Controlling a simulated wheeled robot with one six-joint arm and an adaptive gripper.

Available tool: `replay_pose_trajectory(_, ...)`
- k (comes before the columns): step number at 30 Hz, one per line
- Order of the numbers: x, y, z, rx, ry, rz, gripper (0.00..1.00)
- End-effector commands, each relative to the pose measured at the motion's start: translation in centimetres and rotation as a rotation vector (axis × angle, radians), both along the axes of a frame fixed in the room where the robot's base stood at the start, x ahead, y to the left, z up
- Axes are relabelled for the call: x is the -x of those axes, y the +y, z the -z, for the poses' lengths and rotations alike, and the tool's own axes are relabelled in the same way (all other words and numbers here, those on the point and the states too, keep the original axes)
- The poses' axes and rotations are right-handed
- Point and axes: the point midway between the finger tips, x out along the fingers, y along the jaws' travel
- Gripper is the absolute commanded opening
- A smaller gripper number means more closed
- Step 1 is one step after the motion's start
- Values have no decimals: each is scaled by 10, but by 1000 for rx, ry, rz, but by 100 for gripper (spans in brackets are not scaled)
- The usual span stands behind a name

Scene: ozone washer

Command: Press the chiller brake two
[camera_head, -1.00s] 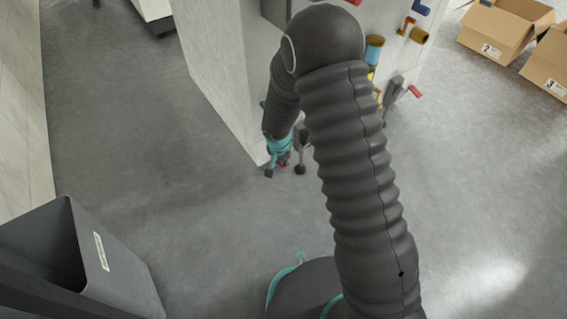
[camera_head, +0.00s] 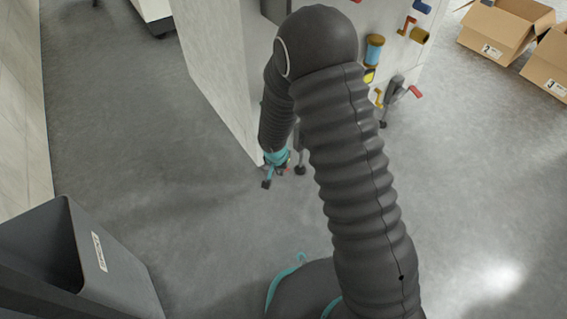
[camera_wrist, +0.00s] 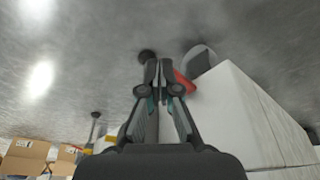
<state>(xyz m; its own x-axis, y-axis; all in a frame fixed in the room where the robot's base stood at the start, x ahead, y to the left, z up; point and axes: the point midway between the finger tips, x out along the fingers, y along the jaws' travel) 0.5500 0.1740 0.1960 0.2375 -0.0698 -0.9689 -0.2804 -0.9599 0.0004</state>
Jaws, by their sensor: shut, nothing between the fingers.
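A red lever (camera_wrist: 183,82), which may be the chiller brake two, shows in the wrist view beside the right side of my gripper's fingers. It sits low at the corner of the white cabinet (camera_wrist: 225,110), just above the floor. My gripper (camera_wrist: 158,66) is shut and empty, with its fingertips pointing toward the floor near a dark round foot (camera_wrist: 147,55). I cannot tell whether a finger touches the lever. In the head view my gripper (camera_head: 267,182) is low at the cabinet's near corner, and my arm hides much of the cabinet (camera_head: 222,70).
Another red-handled lever (camera_head: 415,92) sticks out on the cabinet's right side, near several coloured pipe fittings. Cardboard boxes (camera_head: 505,30) stand at the top right. A grey bin (camera_head: 110,265) stands at the lower left. The floor between is clear.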

Motion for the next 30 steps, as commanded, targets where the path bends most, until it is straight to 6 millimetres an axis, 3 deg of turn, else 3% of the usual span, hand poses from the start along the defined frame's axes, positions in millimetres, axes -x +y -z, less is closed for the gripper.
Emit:
replay_pose_trajectory(10,2,1,-12,-2,-3,0,0)
replay_pose_trajectory(24,21,7,-89,-1,-2,0,0)
replay_pose_trajectory(30,27,8,-110,-1,-1,0,0)
